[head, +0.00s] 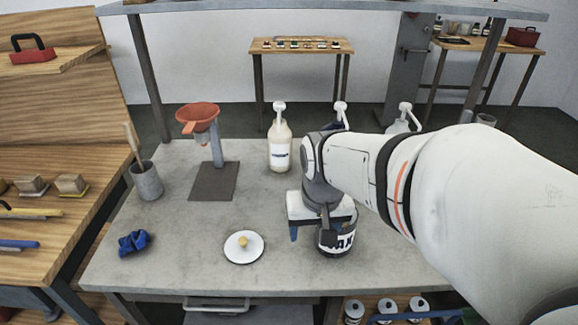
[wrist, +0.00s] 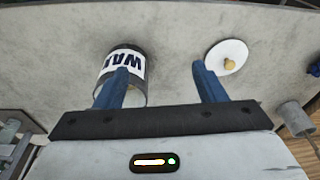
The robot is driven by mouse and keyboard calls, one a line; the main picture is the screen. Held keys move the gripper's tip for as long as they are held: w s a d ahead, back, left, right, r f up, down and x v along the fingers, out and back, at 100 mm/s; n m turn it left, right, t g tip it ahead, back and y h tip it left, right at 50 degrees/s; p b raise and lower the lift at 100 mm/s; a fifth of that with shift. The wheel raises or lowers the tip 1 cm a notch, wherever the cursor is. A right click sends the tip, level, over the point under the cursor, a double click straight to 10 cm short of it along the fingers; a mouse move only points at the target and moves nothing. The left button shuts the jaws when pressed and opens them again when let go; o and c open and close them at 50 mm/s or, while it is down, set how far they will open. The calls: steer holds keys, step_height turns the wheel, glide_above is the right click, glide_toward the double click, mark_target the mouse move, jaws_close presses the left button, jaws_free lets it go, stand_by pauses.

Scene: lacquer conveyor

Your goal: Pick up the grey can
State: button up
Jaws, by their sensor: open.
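A dark grey can (head: 337,245) with a white lettered label stands on the grey worktable (head: 190,262) near its front edge, partly hidden by my gripper. In the wrist view the can (wrist: 121,60) is at upper left, behind the left blue finger, and its lettering shows upside down. My gripper (head: 310,230) is open, its two blue fingers (wrist: 160,70) spread apart with nothing between them. In the head view it is at the can's upper left. I cannot tell whether a finger touches the can.
A white lid with a tan knob (head: 243,251) lies left of the can. A blue cloth (head: 133,242), grey cup with a stick (head: 148,184), orange funnel on a stand (head: 198,114) and pump bottle (head: 280,150) are farther around. More pump bottles stand behind my arm.

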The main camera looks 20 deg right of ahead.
mark_target(345, 237)
steer(key=shift+o, duration=1.4)
steer(key=w+d+m+g+p, duration=0.1)
steer(key=w+d+m, duration=0.1)
steer(key=w+d, duration=0.2)
steer(key=shift+w+d+f+m+p, duration=0.15)
steer(key=shift+w+f+m+p, duration=0.15)
steer(key=shift+f, duration=0.05)
steer(key=o, duration=0.5)
steer(key=w+d+f+m, duration=0.1)
steer(key=w+d+f+m+p, duration=0.1)
steer(key=d, duration=0.1)
steer(key=w+d+f+g, duration=0.1)
steer(key=d, duration=0.1)
steer(key=shift+w+d+m, duration=0.2)
steer(key=shift+w+m, duration=0.05)
steer(key=shift+m, duration=0.15)
steer(key=shift+c, duration=0.2)
steer(key=shift+w+f+p, duration=0.2)
steer(key=shift+f+p, duration=0.55)
steer(key=shift+f, duration=3.35)
